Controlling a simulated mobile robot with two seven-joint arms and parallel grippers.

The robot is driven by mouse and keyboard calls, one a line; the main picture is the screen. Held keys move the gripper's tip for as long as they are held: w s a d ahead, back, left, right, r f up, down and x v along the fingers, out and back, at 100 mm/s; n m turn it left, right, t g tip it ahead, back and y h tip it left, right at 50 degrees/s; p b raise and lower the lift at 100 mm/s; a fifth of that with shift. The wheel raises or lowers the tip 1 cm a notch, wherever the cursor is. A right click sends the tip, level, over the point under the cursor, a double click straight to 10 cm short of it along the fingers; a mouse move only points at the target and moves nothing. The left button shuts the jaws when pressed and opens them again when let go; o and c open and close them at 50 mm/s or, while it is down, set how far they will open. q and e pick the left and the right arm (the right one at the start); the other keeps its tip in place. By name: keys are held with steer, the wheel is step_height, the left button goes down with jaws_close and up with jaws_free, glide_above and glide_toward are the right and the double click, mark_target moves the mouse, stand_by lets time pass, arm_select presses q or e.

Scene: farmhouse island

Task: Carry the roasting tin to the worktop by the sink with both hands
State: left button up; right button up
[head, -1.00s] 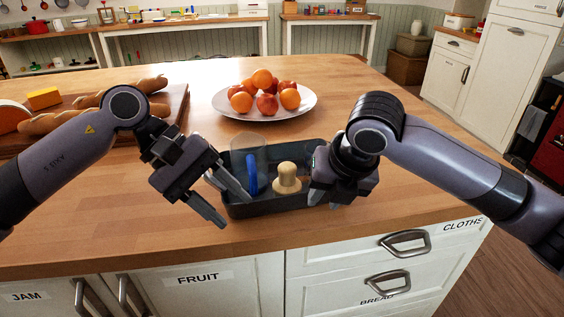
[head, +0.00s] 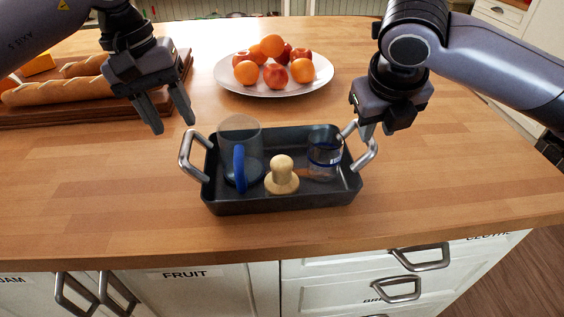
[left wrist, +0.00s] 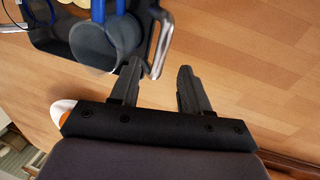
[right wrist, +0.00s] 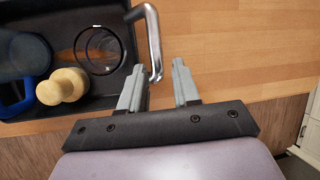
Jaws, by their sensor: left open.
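The dark roasting tin (head: 285,206) sits on the wooden island top, with a metal loop handle at each end. In it are a clear jug with a blue handle (head: 239,165), a pale wooden knobbed piece (head: 282,180) and a clear glass with a blue band (head: 324,160). My left gripper (head: 175,120) is open and empty, above and behind the left handle (head: 187,157). In the left wrist view that handle lies just beyond the fingertips. My right gripper (head: 376,133) is open at the right handle (head: 369,158). In the right wrist view the handle's end shows between the fingertips (right wrist: 157,68).
A white plate of oranges and apples (head: 273,89) stands behind the tin. A board with bread (head: 75,115) lies at the far left. The worktop's front edge runs close before the tin, above labelled drawers (head: 365,290). Clear wood lies right of the tin.

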mark_target(185, 142)
arm_select(q)
steer(key=shift+d+f, duration=0.25)
steer(key=shift+f, duration=0.95)
steer(key=shift+d+f, duration=0.25)
steer(key=shift+f, duration=0.9)
steer(key=shift+d+f, duration=0.25)
steer(key=shift+f, duration=0.95)
arm_select(e)
steer(key=shift+x, duration=3.65)
arm_select(q)
steer(key=c, duration=0.8)
arm_select(e)
jaws_close()
arm_select(q)
steer(key=shift+w, duration=0.1)
jaws_close()
steer(key=shift+r, duration=0.1)
arm_select(e)
steer(key=shift+r, duration=0.1)
